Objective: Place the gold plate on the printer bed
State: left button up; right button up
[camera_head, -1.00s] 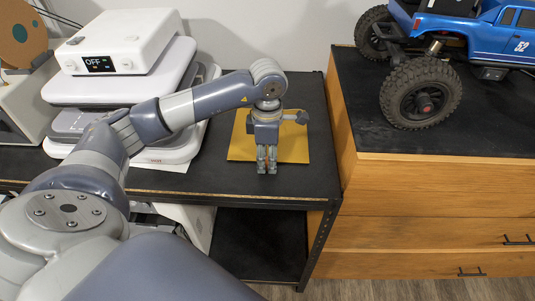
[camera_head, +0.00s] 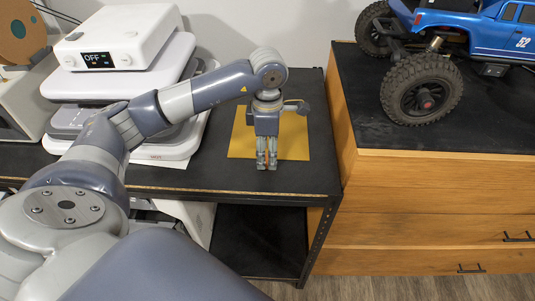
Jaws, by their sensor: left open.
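The gold plate (camera_head: 294,138) lies flat on the black table top (camera_head: 215,176), near its right end. My left gripper (camera_head: 266,166) points down over the front part of the plate and covers its middle. Its jaws are open and look empty; I cannot tell how far the tips are above the plate. The stacked white and grey machine (camera_head: 185,95) on the left has a display reading OFF, and part of it is behind my left arm. I cannot tell whether the printer bed is part of it. My right gripper is not in view.
A wooden cabinet (camera_head: 430,185) with a black top stands right of the table, slightly higher. A blue truck (camera_head: 480,35) with large tyres is on it. A brown disc (camera_head: 20,38) stands at the far left. A lower black shelf (camera_head: 258,240) is under the table.

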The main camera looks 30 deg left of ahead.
pick_arm(q)
notch_tip(320, 180, up, 9)
jog(key=b, duration=0.1)
jog(key=shift+o, duration=0.5)
jog(key=shift+r, duration=0.65)
notch_tip(320, 180, down, 7)
jog(key=shift+w+a+r+p, duration=0.1)
jog(key=shift+p, duration=0.45)
notch_tip(320, 180, down, 5)
jog(key=shift+r+p, duration=0.1)
jog(key=shift+p, duration=1)
jog(key=shift+f, duration=0.25)
grip_shut()
